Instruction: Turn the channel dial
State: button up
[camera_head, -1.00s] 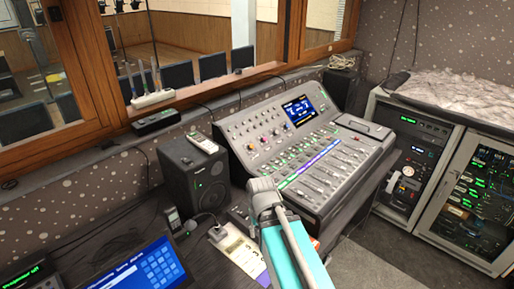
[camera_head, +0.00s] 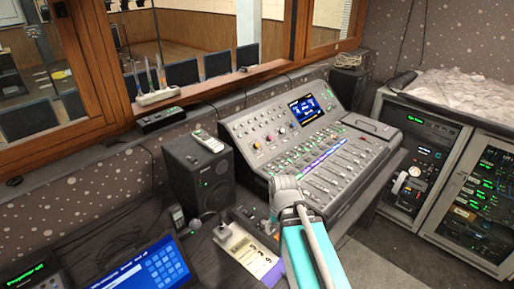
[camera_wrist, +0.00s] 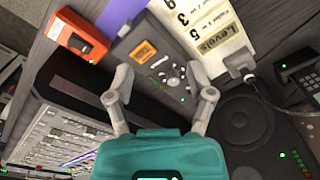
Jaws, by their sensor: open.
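A small dark grey control box (camera_wrist: 146,44) lies ahead of my gripper in the wrist view. Its face has a round dial (camera_wrist: 173,82), small buttons and green lights. My gripper (camera_wrist: 165,84) is open, with its two fingers spread on either side of the box's face and nothing held between them. I cannot tell how far the fingertips are from the dial. In the head view, the box (camera_head: 243,215) is partly hidden behind my arm, and the dial cannot be made out.
The mixing console (camera_head: 325,140) stands beside the box, and a black speaker (camera_head: 200,170) stands on its other side. A yellow-and-white label sheet (camera_head: 254,250) and an orange switch unit (camera_wrist: 78,38) lie close by. A microphone (camera_head: 222,231) is near the sheet.

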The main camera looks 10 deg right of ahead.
jog(key=w+a+f+m+t+y+b, duration=0.1)
jog(key=w+m, duration=0.1)
jog(key=w, duration=0.1)
jog(key=w+f+m+t+y+b, duration=0.1)
jog(key=w+b, duration=0.1)
jog(key=w, duration=0.1)
jog(key=w+a+m+y+b, duration=0.1)
jog(key=w+m+y, duration=0.1)
jog(key=w, duration=0.1)
jog(key=shift+a+f+m+t, duration=0.3)
jog(key=shift+f+t, duration=0.1)
jog(key=w+m+t+y+b, duration=0.3)
jog(key=w+m+t+b, duration=0.15)
jog(key=w+m, duration=0.35)
jog(key=m+t+y+b, duration=0.1)
jog(key=m+t+b, duration=0.65)
jog(key=m, duration=0.75)
send_near(258, 146)
jog(key=s, duration=0.1)
jog(key=s+d, duration=0.1)
jog(key=s, duration=0.1)
jog(key=shift+s+d+f, duration=0.2)
jog(key=shift+s+f, duration=0.05)
jog(key=shift+f, duration=0.15)
jog(key=shift+w+d+r+m+t, duration=0.15)
jog(key=shift+d+m+t, duration=0.15)
jog(key=shift+m, duration=0.2)
jog(key=shift+w+a, duration=0.1)
